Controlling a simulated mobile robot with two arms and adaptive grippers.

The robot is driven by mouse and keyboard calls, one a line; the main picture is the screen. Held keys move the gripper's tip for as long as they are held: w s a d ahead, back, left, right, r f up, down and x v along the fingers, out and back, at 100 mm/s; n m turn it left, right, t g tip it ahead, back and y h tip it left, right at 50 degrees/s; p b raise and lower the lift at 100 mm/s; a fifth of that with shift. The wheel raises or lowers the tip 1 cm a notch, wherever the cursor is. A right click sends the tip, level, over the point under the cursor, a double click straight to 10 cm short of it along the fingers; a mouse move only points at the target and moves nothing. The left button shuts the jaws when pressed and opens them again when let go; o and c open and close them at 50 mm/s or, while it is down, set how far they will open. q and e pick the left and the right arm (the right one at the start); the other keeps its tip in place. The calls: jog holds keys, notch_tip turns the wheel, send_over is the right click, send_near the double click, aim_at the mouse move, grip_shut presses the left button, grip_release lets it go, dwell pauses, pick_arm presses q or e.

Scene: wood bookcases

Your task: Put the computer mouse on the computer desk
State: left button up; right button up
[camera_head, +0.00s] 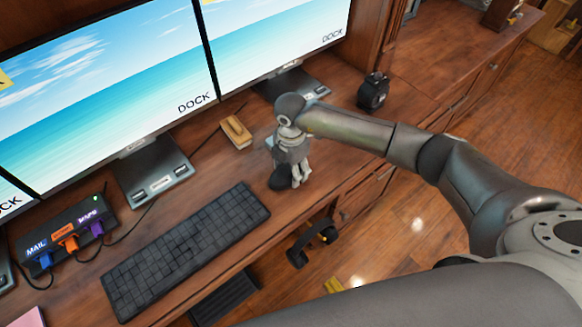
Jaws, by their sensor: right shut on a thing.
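My right gripper (296,180) reaches down over the wooden computer desk (222,166), just right of the keyboard's upper right end. It is shut on a dark rounded computer mouse (281,178), which shows at the left of its fingers. The mouse is at or just above the desk top; I cannot tell if it touches. The gripper hides part of the mouse. My left gripper is not in view.
A black keyboard (185,248) lies left of the gripper. Monitors (105,80) stand behind. A wooden block-like item (236,131), a dark tape dispenser (373,92) and a cabled hub (66,236) are on the desk. A black curved item (312,243) is beyond the front edge.

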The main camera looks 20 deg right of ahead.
jog(key=shift+f, duration=0.2)
jog(key=o, duration=1)
notch_tip(320, 180, up, 12)
jog(key=shift+r+b, duration=0.15)
jog(key=shift+b, duration=0.5)
